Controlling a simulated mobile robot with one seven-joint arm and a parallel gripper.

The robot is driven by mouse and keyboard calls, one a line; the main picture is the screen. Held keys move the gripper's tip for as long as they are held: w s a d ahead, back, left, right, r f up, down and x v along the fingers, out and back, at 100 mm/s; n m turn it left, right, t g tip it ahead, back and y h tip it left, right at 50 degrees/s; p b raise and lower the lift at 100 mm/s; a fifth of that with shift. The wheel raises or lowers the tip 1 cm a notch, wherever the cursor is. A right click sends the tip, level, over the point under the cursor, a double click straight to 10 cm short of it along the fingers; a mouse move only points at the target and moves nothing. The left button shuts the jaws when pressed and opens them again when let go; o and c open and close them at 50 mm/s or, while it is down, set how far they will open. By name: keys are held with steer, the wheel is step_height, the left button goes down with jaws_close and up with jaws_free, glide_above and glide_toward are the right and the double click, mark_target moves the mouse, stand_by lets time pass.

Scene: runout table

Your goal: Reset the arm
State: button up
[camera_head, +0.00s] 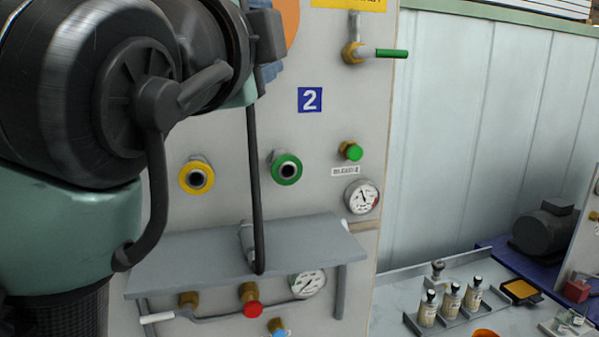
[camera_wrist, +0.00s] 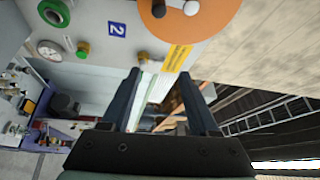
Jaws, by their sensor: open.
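My gripper (camera_wrist: 160,98) shows in the wrist view with its two dark fingers spread apart and nothing between them. The wrist view is tilted, and the fingers point past the panel edge toward the wall and ceiling. My arm fills the upper left of the head view, in front of the grey panel (camera_head: 228,130). The gripper's fingertips cannot be made out in the head view.
The panel carries a yellow ring port (camera_head: 196,177), a green ring port (camera_head: 287,168), a green button (camera_head: 352,151), gauges and a grey shelf (camera_head: 250,255). A bench at lower right holds several bottles (camera_head: 450,302) and a motor (camera_head: 543,232). An orange disc (camera_wrist: 185,14) sits high on the panel.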

steer(key=s+d+f+n+t+y+b, duration=0.3)
steer(key=s+f+n+t+b, duration=0.5)
steer(key=n, duration=1)
steer(key=d+b+v, duration=0.1)
steer(key=b+v, duration=0.1)
steer(key=v, duration=0.4)
steer(key=shift+s+f, duration=0.15)
steer(key=shift+s, duration=0.3)
steer(key=shift+d, duration=0.2)
